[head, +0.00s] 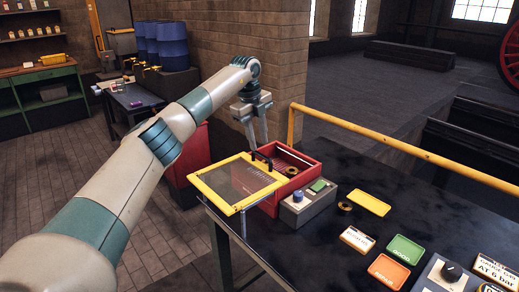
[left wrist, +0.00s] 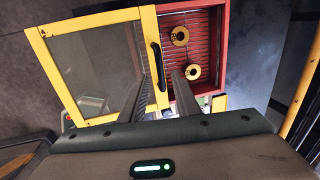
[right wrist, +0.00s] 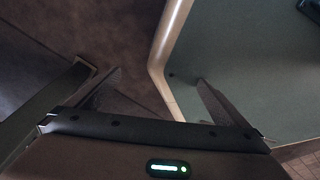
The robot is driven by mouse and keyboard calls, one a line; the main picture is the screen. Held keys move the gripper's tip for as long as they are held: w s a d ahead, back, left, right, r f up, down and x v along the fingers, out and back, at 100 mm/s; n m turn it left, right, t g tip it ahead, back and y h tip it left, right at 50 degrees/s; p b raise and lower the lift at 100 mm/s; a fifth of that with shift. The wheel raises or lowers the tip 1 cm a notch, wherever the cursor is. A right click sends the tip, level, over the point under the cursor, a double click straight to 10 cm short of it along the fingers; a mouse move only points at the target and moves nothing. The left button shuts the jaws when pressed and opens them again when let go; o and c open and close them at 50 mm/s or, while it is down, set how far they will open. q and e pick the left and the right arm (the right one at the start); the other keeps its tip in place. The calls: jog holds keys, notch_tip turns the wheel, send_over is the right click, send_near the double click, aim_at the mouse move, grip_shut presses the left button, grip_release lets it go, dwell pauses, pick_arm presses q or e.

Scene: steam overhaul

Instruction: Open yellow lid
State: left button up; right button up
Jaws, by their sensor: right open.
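The yellow-framed lid (head: 236,184) has a dark see-through pane and a black handle (head: 262,159). It juts out to the left of the red box (head: 300,165), leaving much of the box uncovered. The lid (left wrist: 92,72) also shows in the left wrist view, beside the box's slatted red inside (left wrist: 205,50). My left gripper (head: 259,146) points down over the handle side. Its fingers (left wrist: 165,75) are apart, with the handle (left wrist: 155,62) showing near and between their tips; contact is unclear. My right gripper (right wrist: 160,76) is open and empty, away from the box.
Brass-coloured rings (left wrist: 180,36) lie in the box. A grey control box (head: 303,205) stands beside it. Yellow, green (head: 405,250) and orange plates lie on the dark table (head: 330,240). A yellow rail (head: 400,145) runs behind. Blue drums (head: 165,45) stand farther back.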

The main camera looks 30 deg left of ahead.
pick_arm(q)
notch_tip(320, 180, up, 13)
jog(key=s+b, duration=0.2)
jog(key=shift+s+a, duration=0.2)
jog(key=shift+a, duration=0.25)
pick_arm(e)
jog(key=w+a+r+t+y, duration=0.1)
jog(key=w+a, duration=0.3)
jog(key=w, duration=0.5)
jog(key=shift+w+a+r+t, duration=0.15)
jog(key=shift+w+a+t, duration=0.2)
jog(key=shift+t, duration=0.45)
pick_arm(q)
jog(key=shift+f, duration=0.15)
